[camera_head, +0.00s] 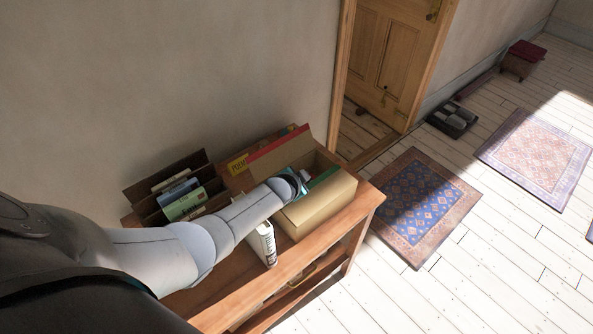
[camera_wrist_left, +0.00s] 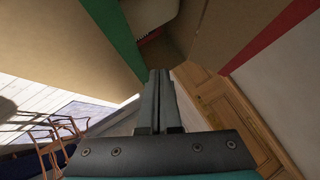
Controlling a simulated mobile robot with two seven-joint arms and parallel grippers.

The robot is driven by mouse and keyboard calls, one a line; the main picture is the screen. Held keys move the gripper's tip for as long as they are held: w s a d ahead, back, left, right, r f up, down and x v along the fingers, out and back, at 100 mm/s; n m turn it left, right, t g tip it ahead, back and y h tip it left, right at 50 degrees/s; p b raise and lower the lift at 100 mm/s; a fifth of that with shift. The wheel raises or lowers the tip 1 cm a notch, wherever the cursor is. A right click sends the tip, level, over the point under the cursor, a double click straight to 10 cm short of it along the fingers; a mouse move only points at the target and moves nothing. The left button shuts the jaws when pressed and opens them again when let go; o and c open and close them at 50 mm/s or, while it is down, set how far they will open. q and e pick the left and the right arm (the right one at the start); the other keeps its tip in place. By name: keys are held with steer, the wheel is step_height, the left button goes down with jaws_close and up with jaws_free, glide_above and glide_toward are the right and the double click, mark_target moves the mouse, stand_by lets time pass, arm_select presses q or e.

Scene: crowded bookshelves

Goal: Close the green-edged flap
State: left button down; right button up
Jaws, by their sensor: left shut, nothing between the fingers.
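An open cardboard box (camera_head: 318,209) stands at the right end of the wooden shelf top. Its green-edged flap (camera_head: 323,178) shows only in part behind my left gripper (camera_head: 303,177), which is over the box opening. In the left wrist view the green-edged flap (camera_wrist_left: 78,35) fills the upper left, its green strip running down toward my fingertips (camera_wrist_left: 159,74). The fingers are shut and empty, close beside the strip's lower end; I cannot tell if they touch. The red-edged flap (camera_head: 281,151) stands raised at the back and shows in the wrist view (camera_wrist_left: 262,50). My right gripper is out of view.
A holder with several books (camera_head: 183,203) is left of my arm. The wall is close behind the shelf; the floor to the right is open, with rugs (camera_head: 420,200).

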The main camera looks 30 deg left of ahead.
arm_select(q)
steer(key=shift+r+p, duration=0.4)
steer(key=shift+r, duration=0.2)
step_height(320, 180, up, 3)
steer(key=p, duration=0.3)
steer(key=s+a+r+p, duration=0.2)
steer(key=s+r+p, duration=0.1)
steer(key=s+r, duration=0.3)
steer(key=shift+s+a+r+p, duration=0.25)
steer(key=shift+s+a+p, duration=0.05)
steer(key=shift+a+p, duration=0.05)
